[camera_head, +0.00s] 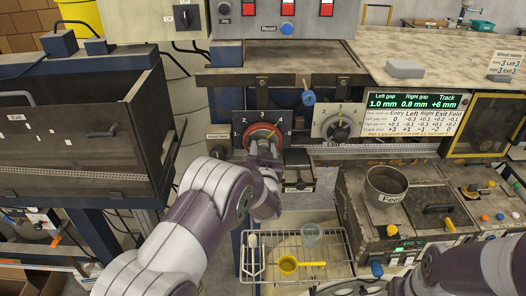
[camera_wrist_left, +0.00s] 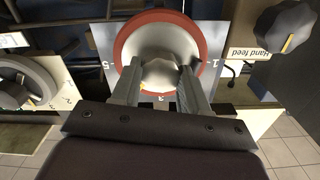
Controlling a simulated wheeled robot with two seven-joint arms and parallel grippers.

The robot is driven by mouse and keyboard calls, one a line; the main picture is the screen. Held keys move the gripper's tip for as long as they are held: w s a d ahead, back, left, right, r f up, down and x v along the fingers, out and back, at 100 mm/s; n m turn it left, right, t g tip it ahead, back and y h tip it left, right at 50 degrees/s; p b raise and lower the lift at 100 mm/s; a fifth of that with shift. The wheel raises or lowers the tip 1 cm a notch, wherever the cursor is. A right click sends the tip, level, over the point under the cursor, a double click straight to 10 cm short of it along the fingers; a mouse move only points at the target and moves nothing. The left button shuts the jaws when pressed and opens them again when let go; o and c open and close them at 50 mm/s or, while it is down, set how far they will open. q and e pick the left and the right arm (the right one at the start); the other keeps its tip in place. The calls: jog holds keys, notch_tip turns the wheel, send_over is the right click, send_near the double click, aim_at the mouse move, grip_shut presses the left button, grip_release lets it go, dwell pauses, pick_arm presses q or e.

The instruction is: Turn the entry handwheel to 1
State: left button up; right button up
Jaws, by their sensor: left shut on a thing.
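The red-rimmed handwheel (camera_head: 262,128) sits on a dark plate with number marks, left of centre in the head view. I cannot read a name for it. My left gripper (camera_head: 264,147) is at the wheel's front. In the left wrist view the wheel's red rim (camera_wrist_left: 125,35) shows upside down, with 5 on the left, 3 below and 1 on the right. My left gripper (camera_wrist_left: 160,85) is shut on the wheel's hub, one finger on each side. The exact pointer setting is partly hidden by the fingers. My right gripper is out of the head view.
A second, silver dial (camera_head: 340,124) stands to the right. The green display (camera_head: 413,101) reads left gap 1.0 mm, right gap 0.8 mm, track +6 mm. A wire rack (camera_head: 345,243) with a yellow ladle (camera_head: 289,265) lies below. My right arm crosses the lower right.

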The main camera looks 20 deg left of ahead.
pick_arm(q)
jog(key=shift+a+f+n+b, duration=0.1)
jog(key=shift+f+n+b, duration=0.05)
jog(key=shift+n+b, duration=6.55)
jog(key=shift+f+n+b, duration=0.15)
jog(key=shift+n+b, duration=4.85)
jog(key=shift+b, duration=3.3)
jog(key=o, duration=1.1)
jog(key=shift+c, duration=0.2)
jog(key=shift+s+r, duration=0.1)
